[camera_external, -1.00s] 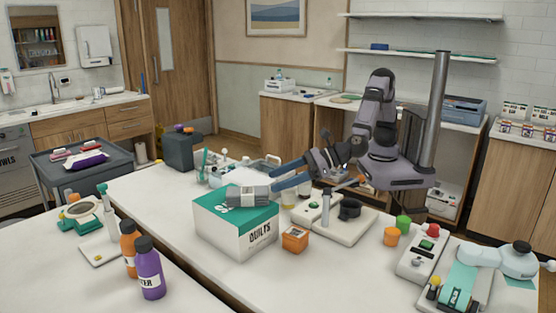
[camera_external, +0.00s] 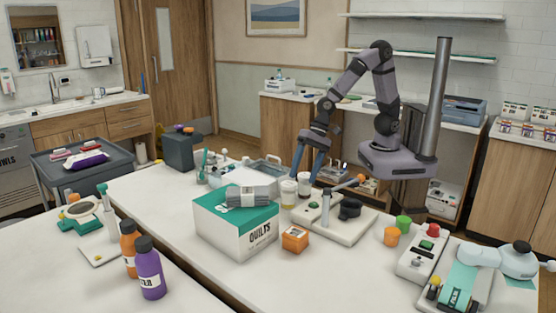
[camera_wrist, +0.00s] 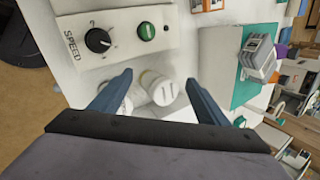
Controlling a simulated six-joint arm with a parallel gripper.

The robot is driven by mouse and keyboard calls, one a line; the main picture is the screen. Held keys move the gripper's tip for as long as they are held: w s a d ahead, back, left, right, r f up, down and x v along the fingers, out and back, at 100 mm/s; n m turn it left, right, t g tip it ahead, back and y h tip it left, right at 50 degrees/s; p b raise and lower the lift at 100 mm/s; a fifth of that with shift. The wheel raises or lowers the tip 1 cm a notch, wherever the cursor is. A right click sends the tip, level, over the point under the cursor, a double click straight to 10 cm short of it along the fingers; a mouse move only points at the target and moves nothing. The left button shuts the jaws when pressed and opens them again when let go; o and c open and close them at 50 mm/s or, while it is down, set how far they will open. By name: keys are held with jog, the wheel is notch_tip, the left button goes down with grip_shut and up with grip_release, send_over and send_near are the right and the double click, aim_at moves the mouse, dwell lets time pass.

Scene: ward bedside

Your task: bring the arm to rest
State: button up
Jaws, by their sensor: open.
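My gripper (camera_external: 307,163) is open and empty, with its blue fingers pointing down above the back of the white table (camera_external: 345,268). It hangs just over two white-lidded jars (camera_external: 289,192), behind the device with the black cup. In the wrist view the jars (camera_wrist: 161,92) show between and beyond the spread fingers (camera_wrist: 160,88). A grey rolled cloth (camera_external: 248,196) lies on the green top of the QUILTS box (camera_external: 238,231), left of my gripper and apart from it. The cloth also shows in the wrist view (camera_wrist: 258,57).
A white device with a post and black cup (camera_external: 335,222) stands right of the jars. An orange box (camera_external: 295,239) sits in front of it. Orange and purple bottles (camera_external: 149,270) stand at the front left. Green and orange cups (camera_external: 391,236) stand at the right.

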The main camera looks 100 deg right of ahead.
jog(key=s+d+f+n+g+h, duration=0.2)
jog(key=s+d+n+g, duration=0.4)
jog(key=s+d, duration=0.8)
jog(key=s+d+f+n+t+h+b, duration=0.1)
jog(key=s+d+f+n+b, duration=0.1)
jog(key=d+f+n+b, duration=0.1)
notch_tip(320, 180, down, 2)
jog(key=n+b, duration=0.1)
jog(key=n, duration=0.2)
jog(key=shift+d+t+h, duration=0.4)
